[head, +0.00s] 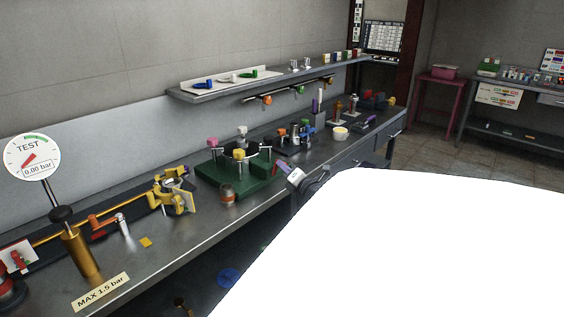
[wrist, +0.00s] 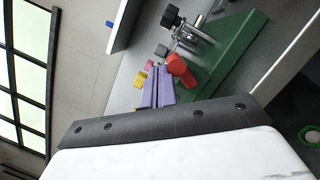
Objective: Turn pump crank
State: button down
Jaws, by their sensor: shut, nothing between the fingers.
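A brass cylinder with a black knob (head: 82,245) stands at the front left of the bench in the head view, behind a "MAX 1.5 bar" label. Beside it is a small orange crank arm with a pale upright handle (head: 122,226); I cannot tell for sure that this is the pump crank. A round TEST gauge (head: 32,158) reads 0.00 bar. My gripper (head: 279,167) is to the right of these, by the green base. In the wrist view its purple fingers (wrist: 157,74) are shut and empty, near a red knob (wrist: 180,70). The orange crank is not identifiable there.
The green base (head: 240,182) with several coloured knobs stands mid-bench; it also shows in the wrist view (wrist: 225,55). A yellow clamp-like fixture (head: 176,192) is left of it. A shelf (head: 265,83) runs above. Bare bench (head: 195,230) lies along the front.

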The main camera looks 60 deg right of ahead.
jog(key=m, duration=0.1)
jog(key=d+m, duration=0.1)
jog(key=m, duration=0.1)
jog(key=shift+s+d+g+p, duration=0.2)
jog(key=shift+d+g+p, duration=0.05)
jog(key=shift+g+p, duration=0.15)
jog(key=shift+d+m, duration=0.15)
jog(key=shift+m, duration=0.25)
dwell(1.1)
